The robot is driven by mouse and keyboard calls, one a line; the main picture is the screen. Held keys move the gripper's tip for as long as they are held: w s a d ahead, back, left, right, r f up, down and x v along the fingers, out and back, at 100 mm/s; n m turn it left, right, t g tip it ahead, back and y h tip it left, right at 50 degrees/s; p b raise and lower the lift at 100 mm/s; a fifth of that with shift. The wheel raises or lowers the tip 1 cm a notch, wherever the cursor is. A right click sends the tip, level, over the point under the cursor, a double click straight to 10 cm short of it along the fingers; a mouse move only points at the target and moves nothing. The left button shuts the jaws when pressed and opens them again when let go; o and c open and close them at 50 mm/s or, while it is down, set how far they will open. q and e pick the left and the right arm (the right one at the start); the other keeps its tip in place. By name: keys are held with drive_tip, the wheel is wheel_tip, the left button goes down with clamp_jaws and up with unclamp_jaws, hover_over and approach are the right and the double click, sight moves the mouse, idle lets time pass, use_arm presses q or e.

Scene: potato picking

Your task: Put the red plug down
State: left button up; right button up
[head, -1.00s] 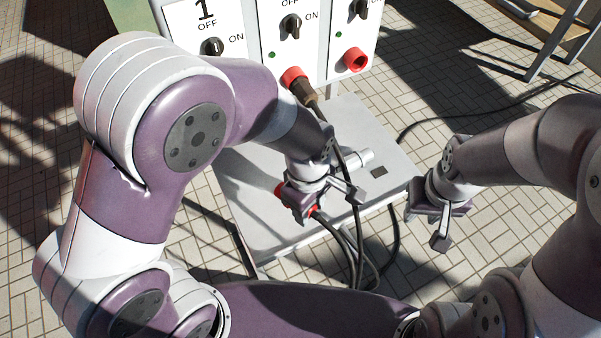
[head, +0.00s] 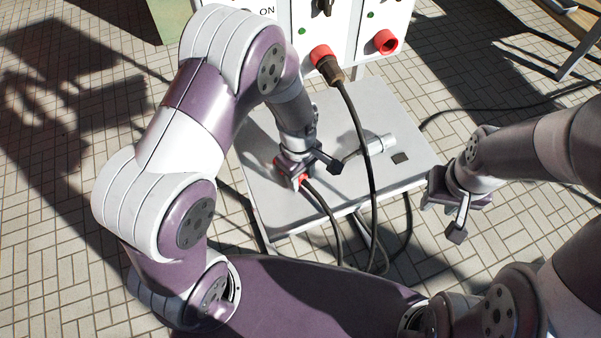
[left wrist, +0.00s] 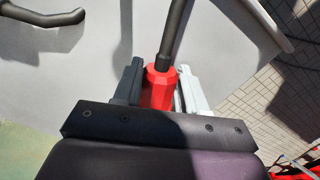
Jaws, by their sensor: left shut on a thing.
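The red plug (left wrist: 158,90) is between the two fingers of my left gripper (left wrist: 155,88) in the left wrist view, with its dark cable running up and away. In the head view my left gripper (head: 294,180) is at the left part of the grey table (head: 335,110), shut on the red plug (head: 304,179). The plug is low over the tabletop; I cannot tell whether it touches it. My right gripper (head: 457,212) is off the table's right side, holding nothing I can see, its fingers spread apart.
Cables hang over the table's front edge.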

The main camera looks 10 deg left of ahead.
use_arm(q)
drive_tip(key=o, duration=1)
drive_tip(key=shift+f, duration=0.1)
drive_tip(key=shift+o, duration=0.2)
wheel_tip(320, 180, up, 12)
drive_tip(key=s+a+r+m+t, duration=0.1)
drive_tip(key=s+a+r+m, duration=0.1)
drive_tip(key=s+a+m, duration=0.5)
drive_tip(key=a+m, duration=0.2)
drive_tip(key=m, duration=0.2)
drive_tip(key=shift+s+m+t+p, duration=0.15)
drive_tip(key=shift+m+t+p, duration=0.15)
drive_tip(key=shift+p, duration=0.05)
